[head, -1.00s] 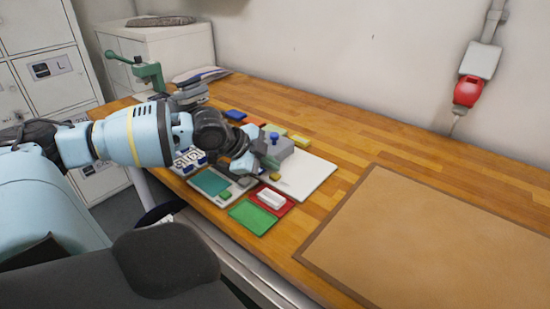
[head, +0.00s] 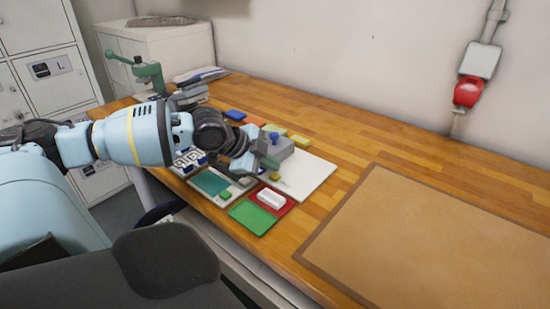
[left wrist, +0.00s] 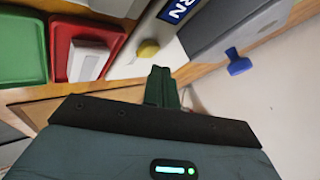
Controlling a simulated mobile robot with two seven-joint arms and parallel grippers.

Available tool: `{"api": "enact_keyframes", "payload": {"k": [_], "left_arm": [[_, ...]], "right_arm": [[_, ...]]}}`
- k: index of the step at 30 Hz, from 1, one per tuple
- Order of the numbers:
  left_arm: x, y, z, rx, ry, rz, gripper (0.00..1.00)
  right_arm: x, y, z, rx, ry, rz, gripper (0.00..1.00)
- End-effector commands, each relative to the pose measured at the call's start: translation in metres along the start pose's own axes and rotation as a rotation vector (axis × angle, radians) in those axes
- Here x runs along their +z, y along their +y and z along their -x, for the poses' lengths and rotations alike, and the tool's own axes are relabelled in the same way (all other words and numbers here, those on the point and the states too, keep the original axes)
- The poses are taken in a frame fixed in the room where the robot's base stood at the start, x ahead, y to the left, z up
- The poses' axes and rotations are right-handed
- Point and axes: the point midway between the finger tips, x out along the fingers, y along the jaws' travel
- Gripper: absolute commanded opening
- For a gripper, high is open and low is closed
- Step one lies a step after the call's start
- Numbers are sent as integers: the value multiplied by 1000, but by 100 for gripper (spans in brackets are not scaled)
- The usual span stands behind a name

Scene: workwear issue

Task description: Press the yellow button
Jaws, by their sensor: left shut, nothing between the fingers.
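The yellow button (head: 275,176) is a small round knob on a pale plate beside a grey box (head: 284,149) with a blue knob (head: 274,136). My left gripper (head: 270,162) is just above and behind the button in the head view. In the left wrist view, the yellow button (left wrist: 147,49) shows just beyond the shut, empty fingertips (left wrist: 162,72), a little to their left. I see a gap between fingertips and button there, though its depth is hard to judge. My right gripper is not in view.
A red tray (head: 272,207) with a white block (head: 271,199) and a green tray (head: 252,217) lie in front. Several coloured pads lie behind the grey box. A brown mat (head: 430,240) covers the right of the bench. A green press (head: 148,73) stands at the far left.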

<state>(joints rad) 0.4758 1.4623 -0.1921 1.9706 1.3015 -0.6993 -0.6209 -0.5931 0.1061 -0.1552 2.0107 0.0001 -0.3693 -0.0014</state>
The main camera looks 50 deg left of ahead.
Motion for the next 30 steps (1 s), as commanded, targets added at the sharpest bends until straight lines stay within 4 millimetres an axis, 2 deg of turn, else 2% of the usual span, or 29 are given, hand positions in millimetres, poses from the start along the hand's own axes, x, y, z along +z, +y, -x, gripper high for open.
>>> {"api": "enact_keyframes", "payload": {"k": [30], "left_arm": [[5, 4, -6, 0, 0, 0, 0]], "right_arm": [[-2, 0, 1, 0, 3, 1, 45]]}}
